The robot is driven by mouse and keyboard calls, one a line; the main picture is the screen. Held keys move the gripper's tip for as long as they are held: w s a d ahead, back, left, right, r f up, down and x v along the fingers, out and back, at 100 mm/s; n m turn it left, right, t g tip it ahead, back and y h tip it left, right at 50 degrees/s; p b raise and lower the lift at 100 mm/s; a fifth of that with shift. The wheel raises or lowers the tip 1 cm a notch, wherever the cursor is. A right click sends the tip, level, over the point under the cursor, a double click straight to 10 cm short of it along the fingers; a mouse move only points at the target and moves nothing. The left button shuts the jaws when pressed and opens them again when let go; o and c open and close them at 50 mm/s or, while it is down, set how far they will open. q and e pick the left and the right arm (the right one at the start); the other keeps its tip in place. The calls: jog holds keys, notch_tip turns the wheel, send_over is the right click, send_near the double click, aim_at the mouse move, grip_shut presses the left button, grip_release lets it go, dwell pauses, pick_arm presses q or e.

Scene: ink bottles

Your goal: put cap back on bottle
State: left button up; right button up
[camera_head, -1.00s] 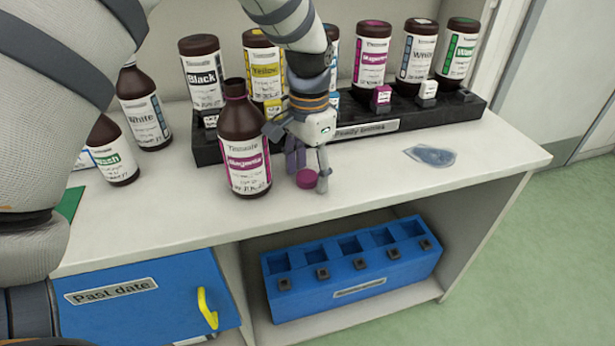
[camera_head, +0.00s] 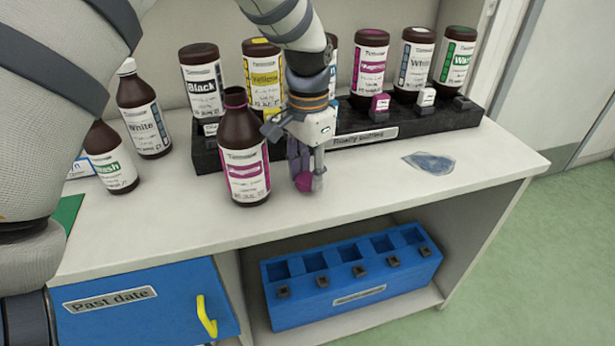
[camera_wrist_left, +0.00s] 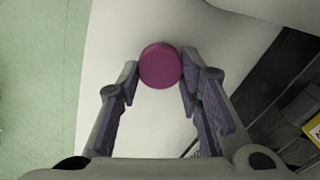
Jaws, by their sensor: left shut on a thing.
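An uncapped brown bottle (camera_head: 244,150) with a magenta label stands upright on the white counter, in front of the black rack. The magenta cap (camera_head: 303,183) is between the fingertips of my left gripper (camera_head: 307,180), to the right of the bottle. In the left wrist view the cap (camera_wrist_left: 160,66) sits between both fingers of my left gripper (camera_wrist_left: 160,82), its round face showing. The gripper points down close to the counter; I cannot tell whether the cap touches the counter. My right gripper is not in view.
The black rack (camera_head: 425,121) behind holds several labelled bottles. A clear blue-grey flat item (camera_head: 429,162) lies at right. A blue bin (camera_head: 350,272) sits on the shelf below.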

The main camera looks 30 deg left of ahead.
pick_arm(q)
jog(key=s+d+r+p, duration=0.2)
jog(key=s+d+r, duration=0.7)
jog(key=s+r, duration=0.1)
jog(key=shift+s+r, duration=0.4)
jog(key=shift+r, duration=0.4)
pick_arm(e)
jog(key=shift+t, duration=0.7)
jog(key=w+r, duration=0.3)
